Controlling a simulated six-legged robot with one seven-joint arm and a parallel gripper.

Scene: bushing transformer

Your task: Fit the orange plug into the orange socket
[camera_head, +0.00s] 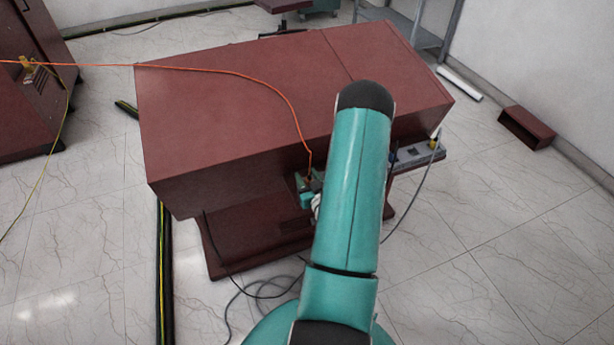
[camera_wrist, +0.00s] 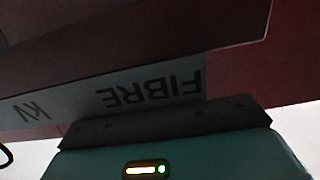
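An orange cable (camera_head: 262,82) runs over the top of the dark red cabinet and drops down its front to my gripper (camera_head: 308,184). A small orange end, the orange plug (camera_head: 308,179), shows between the fingers, which appear shut on it. The gripper is low at the cabinet's front, partly hidden by my arm. In the wrist view, an upside-down FIBRE label (camera_wrist: 152,92) is on a pale strip under a dark red overhang. Neither the plug nor the fingertips can be made out there. I cannot make out the orange socket in either view.
The dark red cabinet (camera_head: 235,100) overhangs its lower base (camera_head: 250,240). A grey panel with connectors (camera_head: 415,155) sticks out right of my arm. Loose grey and black cables (camera_head: 265,290) lie on the floor below. Tiled floor is open at the right.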

